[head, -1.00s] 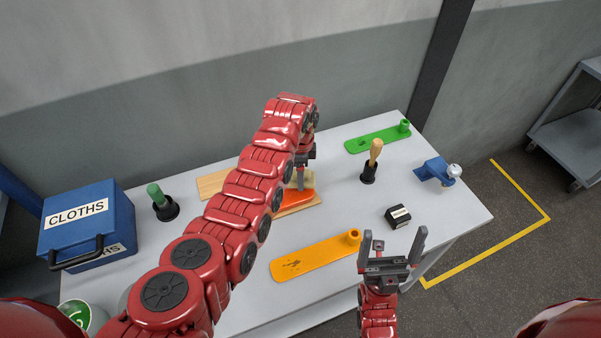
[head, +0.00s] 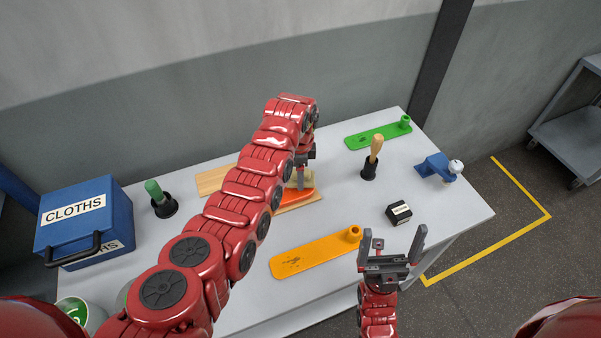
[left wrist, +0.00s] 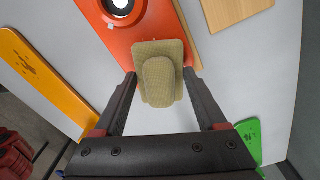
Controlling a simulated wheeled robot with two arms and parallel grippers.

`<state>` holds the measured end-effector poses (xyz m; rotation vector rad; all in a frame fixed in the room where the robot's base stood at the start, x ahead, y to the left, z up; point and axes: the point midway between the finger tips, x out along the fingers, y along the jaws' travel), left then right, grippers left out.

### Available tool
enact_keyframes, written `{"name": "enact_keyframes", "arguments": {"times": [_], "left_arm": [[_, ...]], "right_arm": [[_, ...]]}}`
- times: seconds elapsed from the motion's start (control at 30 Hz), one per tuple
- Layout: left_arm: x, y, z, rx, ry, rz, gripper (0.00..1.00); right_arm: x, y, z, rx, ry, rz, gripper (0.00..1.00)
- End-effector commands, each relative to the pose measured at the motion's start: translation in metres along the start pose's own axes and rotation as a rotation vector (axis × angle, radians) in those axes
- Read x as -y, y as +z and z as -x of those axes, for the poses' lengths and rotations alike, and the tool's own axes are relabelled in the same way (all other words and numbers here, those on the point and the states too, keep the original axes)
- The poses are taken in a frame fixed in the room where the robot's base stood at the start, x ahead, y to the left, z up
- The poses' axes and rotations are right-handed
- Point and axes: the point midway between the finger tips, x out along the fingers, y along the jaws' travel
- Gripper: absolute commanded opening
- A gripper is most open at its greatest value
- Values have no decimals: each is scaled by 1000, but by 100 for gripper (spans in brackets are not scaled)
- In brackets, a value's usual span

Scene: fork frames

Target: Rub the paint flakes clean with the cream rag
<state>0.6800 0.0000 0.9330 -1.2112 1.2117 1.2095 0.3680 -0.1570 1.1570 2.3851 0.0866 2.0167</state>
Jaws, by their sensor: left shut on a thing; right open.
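The cream rag (left wrist: 158,75) is a folded pad, seen in the left wrist view between the fingers of my left gripper (left wrist: 160,82). It lies over the red-orange plate (left wrist: 138,38). In the head view my left gripper (head: 301,180) is low over that plate (head: 298,196), and my left arm hides much of it. Dark flakes (head: 290,262) show on the yellow-orange plate (head: 325,252), and dark marks show on the green plate (head: 380,133). Any flakes on the red-orange plate are hidden. My right gripper (head: 393,235) is open and empty at the table's front edge.
A blue CLOTHS box (head: 85,222) stands at the left. Green-handled (head: 155,192) and wooden-handled (head: 375,150) tools stand in dark holders. A small black box (head: 399,214) and a blue clamp (head: 440,167) are at the right. A wooden board (head: 213,180) lies behind my left arm.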

Motion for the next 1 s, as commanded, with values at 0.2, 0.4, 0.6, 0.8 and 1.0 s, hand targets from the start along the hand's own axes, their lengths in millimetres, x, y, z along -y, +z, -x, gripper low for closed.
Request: {"name": "enact_keyframes", "arguments": {"times": [0.2, 0.4, 0.6, 0.8, 1.0], "left_arm": [[0, 0, -5, 0, 0, 0, 29], [0, 0, -9, 0, 0, 0, 29], [0, 0, -13, 0, 0, 0, 29], [-1, 3, -10, 0, 1, 1, 29], [-5, 9, -11, 1, 3, 0, 29]], "right_arm": [[0, 1, 4, 0, 0, 0, 100], [0, 1, 6, 0, 0, 0, 100], [0, 2, 9, 0, 0, 0, 100], [0, 1, 3, 0, 0, 0, 100], [0, 0, -2, 0, 0, 0, 100]]}}
